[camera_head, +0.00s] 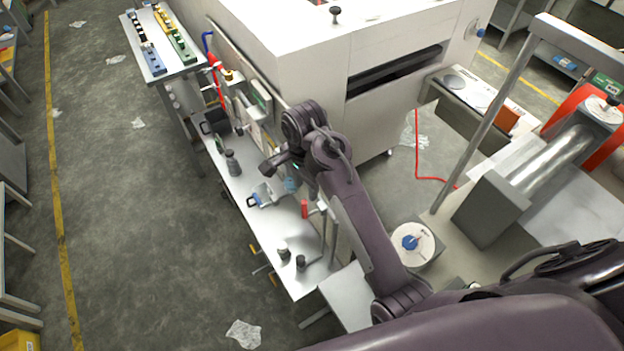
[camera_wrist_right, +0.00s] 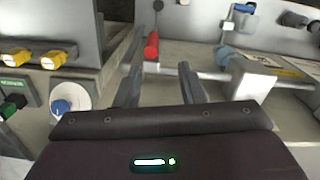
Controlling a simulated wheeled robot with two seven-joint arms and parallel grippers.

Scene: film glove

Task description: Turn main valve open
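No label in view marks the main valve. A red handle (camera_head: 304,208) stands on the bench among pipe fittings; in the right wrist view the red handle (camera_wrist_right: 151,46) is upright, ahead of my fingers. A blue-grey round knob (camera_head: 291,184) is close by; in the right wrist view this knob (camera_wrist_right: 225,55) is right of the fingers on a pipe with a pale block. My right gripper (camera_head: 309,187) is over the bench, its fingers partly hidden by the arm. In the wrist view the right gripper (camera_wrist_right: 160,88) is open, with nothing between its fingers. My left gripper is out of view.
A blue knob on a white disc (camera_head: 410,242) stands right of my right arm. A white machine (camera_head: 300,50) rises behind the bench (camera_head: 243,185). Dark knobs (camera_head: 284,254) sit at the bench's near end. Yellow knobs (camera_wrist_right: 52,59) show at left in the wrist view. The left floor is mostly clear.

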